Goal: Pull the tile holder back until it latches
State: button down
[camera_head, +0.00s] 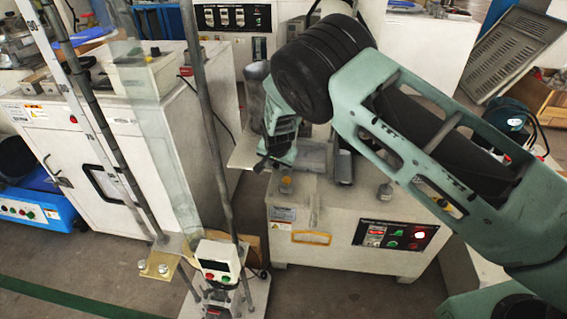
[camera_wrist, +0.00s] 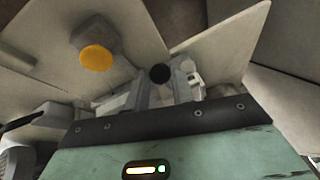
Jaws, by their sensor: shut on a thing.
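My gripper (camera_head: 264,164) reaches down over the top of the white testing machine (camera_head: 340,205), its fingertips small and partly hidden in the head view. In the wrist view my gripper (camera_wrist: 163,85) is shut, with its grey fingers on a dark round knob (camera_wrist: 160,73). The knob seems to be the handle of the tile holder. A grey block (camera_head: 312,156) beside the gripper in the head view may be the holder's body. I cannot tell from these views how far back the holder is or whether it is latched.
A dark upright cylinder (camera_head: 344,166) and a small round-topped part (camera_head: 385,191) are to the right. A pole stand with a control box (camera_head: 217,258) stands front left.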

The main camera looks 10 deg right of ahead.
jog(key=shift+a, duration=0.1)
jog(key=c, duration=1.2)
grip_release()
jog(key=p+v, duration=0.3)
jog(key=v, duration=1.4)
jog(key=shift+r, duration=0.25)
jog(key=s+a+r+n+g+y, duration=0.15)
jog(key=s+r+n, duration=0.3)
jog(key=s, duration=0.65)
jog(key=s+r+n+g+y, duration=0.1)
jog(key=s+r+n+g, duration=0.3)
jog(key=s, duration=0.8)
jog(key=s+d+r+n+h+p, duration=0.1)
jog(key=s+d+r+n, duration=0.2)
jog(key=s, duration=0.5)
jog(key=s+d+r+n+h, duration=0.1)
jog(key=s+d+r+n, duration=0.2)
jog(key=s, duration=0.5)
notch_tip(320, 180, up, 18)
jog(key=p, duration=1.9)
jog(key=shift+w+d+m, duration=0.25)
jog(key=shift+d+m, duration=0.1)
